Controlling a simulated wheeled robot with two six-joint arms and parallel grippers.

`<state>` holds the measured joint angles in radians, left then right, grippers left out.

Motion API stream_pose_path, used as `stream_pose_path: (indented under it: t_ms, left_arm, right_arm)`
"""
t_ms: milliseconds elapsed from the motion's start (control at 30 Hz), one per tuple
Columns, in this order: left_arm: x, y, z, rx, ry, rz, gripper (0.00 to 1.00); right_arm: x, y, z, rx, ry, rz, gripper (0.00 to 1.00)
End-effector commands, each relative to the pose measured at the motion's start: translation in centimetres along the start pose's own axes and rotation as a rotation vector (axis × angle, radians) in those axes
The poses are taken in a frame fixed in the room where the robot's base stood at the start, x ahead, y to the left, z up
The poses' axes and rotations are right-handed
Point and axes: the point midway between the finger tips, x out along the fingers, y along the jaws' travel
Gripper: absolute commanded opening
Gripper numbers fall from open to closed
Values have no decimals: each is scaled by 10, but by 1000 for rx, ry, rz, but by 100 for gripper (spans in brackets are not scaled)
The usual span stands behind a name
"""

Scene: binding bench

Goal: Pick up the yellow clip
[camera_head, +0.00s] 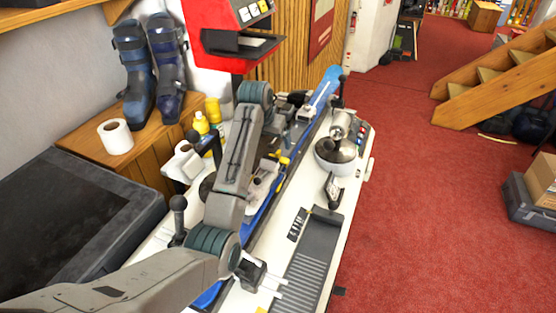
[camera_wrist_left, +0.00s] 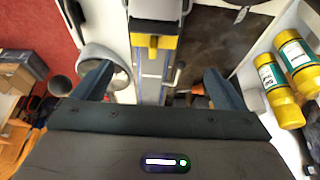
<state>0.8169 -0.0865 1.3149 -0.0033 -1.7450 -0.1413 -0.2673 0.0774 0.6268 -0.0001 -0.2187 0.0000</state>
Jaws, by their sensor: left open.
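The yellow clip (camera_head: 283,158) sits over the blue ski (camera_head: 262,212) on the bench, right of my left arm. In the left wrist view, a yellow piece that looks like the clip (camera_wrist_left: 155,42) shows above the ski, beyond the gap between my fingers. My left gripper (camera_wrist_left: 158,69) is open, its dark blue fingers wide apart and nothing between them. In the head view, my left wrist is at the far part of the bench, and its fingers are hard to make out. My right gripper is not in view.
A metal bowl (camera_head: 335,150) stands right of the ski. Yellow bottles (camera_wrist_left: 284,92) are close on the right in the wrist view. A black-handled clamp (camera_head: 178,207) stands at the bench's left side. A grey ribbed tray (camera_head: 312,262) lies at the near right.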

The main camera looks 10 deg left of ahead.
Motion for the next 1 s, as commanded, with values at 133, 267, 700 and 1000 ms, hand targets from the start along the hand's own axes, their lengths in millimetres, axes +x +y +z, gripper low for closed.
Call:
stream_pose_path:
  t_ms: [133, 267, 700, 1000]
  left_arm:
    - [18, 1, -2, 2, -6, 2, 93]
    - [38, 1, -3, 2, -4, 2, 93]
    - [76, 6, -10, 2, -3, 2, 93]
    - [104, 7, -10, 2, -1, 1, 93]
  right_arm:
    - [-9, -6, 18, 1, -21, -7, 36]
    - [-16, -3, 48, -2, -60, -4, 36]
    - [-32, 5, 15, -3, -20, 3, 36]
    - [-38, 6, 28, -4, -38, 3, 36]
